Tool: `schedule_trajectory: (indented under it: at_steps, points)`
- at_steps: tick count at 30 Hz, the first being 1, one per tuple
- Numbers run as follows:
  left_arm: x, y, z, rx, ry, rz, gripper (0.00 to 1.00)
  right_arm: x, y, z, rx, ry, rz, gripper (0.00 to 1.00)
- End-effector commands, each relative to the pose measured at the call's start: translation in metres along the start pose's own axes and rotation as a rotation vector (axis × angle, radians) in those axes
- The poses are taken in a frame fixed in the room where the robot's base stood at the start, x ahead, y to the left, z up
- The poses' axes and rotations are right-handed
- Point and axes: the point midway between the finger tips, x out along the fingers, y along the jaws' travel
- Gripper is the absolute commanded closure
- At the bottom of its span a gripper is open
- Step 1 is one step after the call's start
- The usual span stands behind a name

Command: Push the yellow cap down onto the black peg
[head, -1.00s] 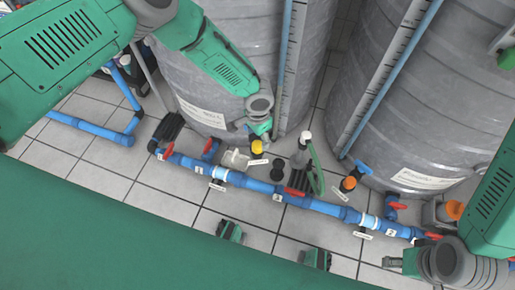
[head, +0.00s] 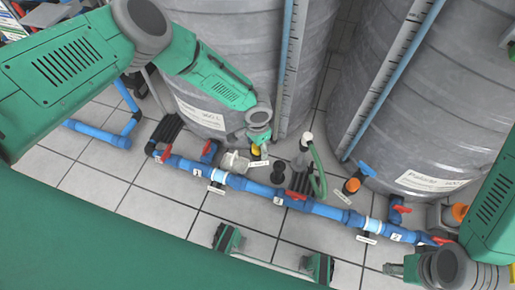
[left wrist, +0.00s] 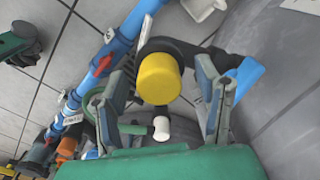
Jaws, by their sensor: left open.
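The yellow cap (left wrist: 160,77) is in the middle of the left wrist view, between the two fingers of my left gripper (left wrist: 162,80), which is open. Gaps show on both sides of the cap. A black fitting (left wrist: 178,47) shows behind the cap and appears to be the peg; how far the cap sits on it is hidden. In the head view my left gripper (head: 259,137) hangs right above the cap (head: 256,153), which is mostly covered. My right gripper (head: 394,268) is low at the right, small and unclear.
A blue pipe (head: 250,185) with red valves runs in front of the cap. Large grey tanks stand behind. A separate black cylinder (head: 278,172), a white-topped item with green hose (head: 306,140) and an orange cap (head: 352,185) stand nearby.

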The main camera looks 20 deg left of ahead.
Motion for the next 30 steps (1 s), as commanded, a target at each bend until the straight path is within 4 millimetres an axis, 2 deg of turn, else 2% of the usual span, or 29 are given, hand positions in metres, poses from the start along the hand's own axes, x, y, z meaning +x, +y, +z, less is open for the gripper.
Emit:
schedule_trajectory:
  at_steps: [6, 8, 9, 10, 22, 26, 30]
  points:
    - [-0.001, 0.000, 0.000, 0.000, 0.000, 0.000, 0.42, -0.001, 0.000, 0.000, 0.000, 0.000, 0.000, 0.60]
    - [-0.001, 0.000, 0.000, 0.001, 0.000, 0.000, 0.63, -0.001, 0.000, 0.000, 0.000, 0.000, 0.000, 0.60]
    - [-0.001, 0.000, 0.000, 0.001, 0.000, 0.000, 0.77, -0.001, 0.000, 0.000, 0.000, 0.000, 0.000, 0.60]
    - [-0.001, 0.000, 0.000, 0.001, 0.000, 0.000, 0.83, -0.001, 0.000, 0.000, 0.000, 0.000, 0.000, 0.60]
    - [-0.005, 0.000, -0.001, 0.002, 0.001, -0.001, 0.82, -0.003, 0.000, 0.000, 0.000, 0.000, 0.000, 0.60]
    - [-0.026, 0.000, -0.002, 0.004, 0.002, -0.002, 0.82, -0.014, 0.000, -0.001, 0.000, 0.000, 0.000, 0.60]
    - [-0.057, -0.001, -0.002, 0.004, 0.003, -0.003, 0.82, -0.029, 0.000, -0.002, 0.000, 0.000, 0.000, 0.60]
